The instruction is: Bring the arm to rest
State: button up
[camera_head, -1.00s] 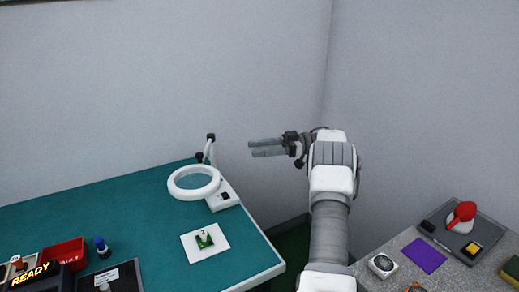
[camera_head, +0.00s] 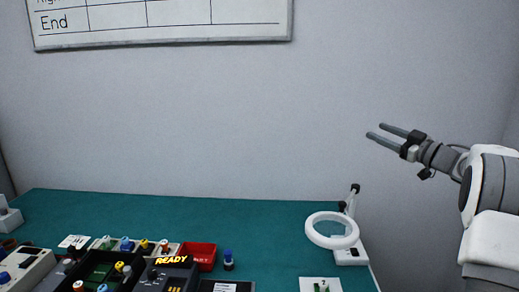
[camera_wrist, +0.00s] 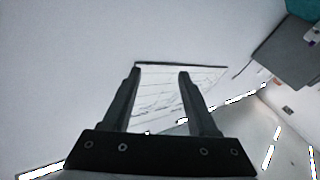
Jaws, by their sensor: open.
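My gripper (camera_head: 381,132) is raised in the air at the right of the head view, its two fingers pointing left and apart, with nothing between them. It is above and to the right of the ring magnifier, clear of the table. In the wrist view my gripper (camera_wrist: 157,74) is also open and empty, with the wall, a whiteboard and ceiling lights behind it. My white and grey arm reaches in from the right edge.
A whiteboard (camera_head: 180,14) hangs on the wall. The air around the gripper is free.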

notch_tip(320, 180, up, 9)
jog(key=s+a+m+t+h, duration=0.25)
jog(key=m+h, duration=0.25)
jog(key=h, duration=0.3)
jog(key=s+a+m+g+h, duration=0.1)
jog(key=s+a+m+h, duration=0.1)
jog(key=s+m+h, duration=0.25)
jog(key=s+a+f+g, duration=0.4)
jog(key=s+f, duration=0.3)
jog(key=s, duration=0.5)
jog(key=s+a+f+g+y, duration=0.1)
jog(key=s+a+f+g, duration=0.3)
jog(key=s+a+f, duration=0.3)
jog(key=s+a+f+g+y, duration=0.1)
jog(key=s+a+f+g, duration=0.3)
jog(key=s, duration=1.3)
notch_tip(320, 180, down, 5)
jog(key=shift+s+a+r+m, duration=0.2)
jog(key=shift+a+m, duration=0.25)
jog(key=shift+a, duration=0.25)
jog(key=shift+d, duration=0.15)
